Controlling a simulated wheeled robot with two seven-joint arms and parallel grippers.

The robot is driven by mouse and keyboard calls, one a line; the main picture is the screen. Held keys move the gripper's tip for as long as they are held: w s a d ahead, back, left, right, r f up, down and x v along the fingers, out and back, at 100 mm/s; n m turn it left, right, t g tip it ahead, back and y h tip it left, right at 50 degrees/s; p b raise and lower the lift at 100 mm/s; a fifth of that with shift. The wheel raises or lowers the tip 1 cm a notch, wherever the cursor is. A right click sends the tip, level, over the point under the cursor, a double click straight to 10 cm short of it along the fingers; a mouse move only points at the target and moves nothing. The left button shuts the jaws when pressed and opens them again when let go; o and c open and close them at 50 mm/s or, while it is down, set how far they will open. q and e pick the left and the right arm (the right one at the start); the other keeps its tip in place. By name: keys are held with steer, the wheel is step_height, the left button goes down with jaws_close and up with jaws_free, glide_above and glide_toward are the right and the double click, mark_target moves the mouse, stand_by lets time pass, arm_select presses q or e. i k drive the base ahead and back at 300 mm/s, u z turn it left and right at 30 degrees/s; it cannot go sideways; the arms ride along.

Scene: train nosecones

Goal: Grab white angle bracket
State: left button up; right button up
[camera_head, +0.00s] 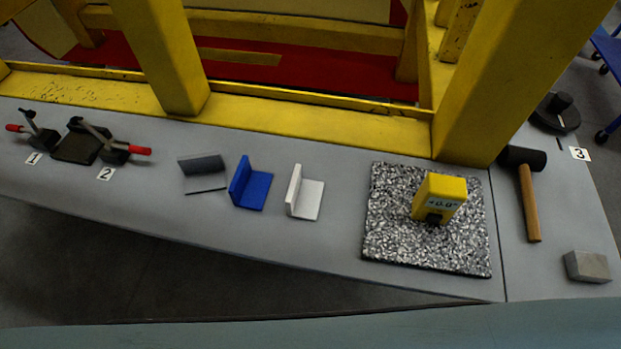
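The white angle bracket (306,196) stands on the grey bench in the middle of the head view. One flange is upright on its left and the other lies flat to the right. A blue angle bracket (250,187) of similar shape stands just to its left, with a small gap between them. A grey angle bracket (203,172) sits further left. Neither of my grippers shows in this view.
A speckled plate (390,235) with a yellow level gauge (440,194) lies right of the white bracket. A mallet (529,200) and metal block (587,266) are further right. Clamps (90,140) stand left. A yellow frame (290,118) runs behind. Bench in front of the brackets is clear.

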mark_target(304, 197)
steer(key=k, duration=0.5)
steer(key=u, duration=2.25)
steer(key=i, duration=1.6)
steer(key=z, duration=2.9)
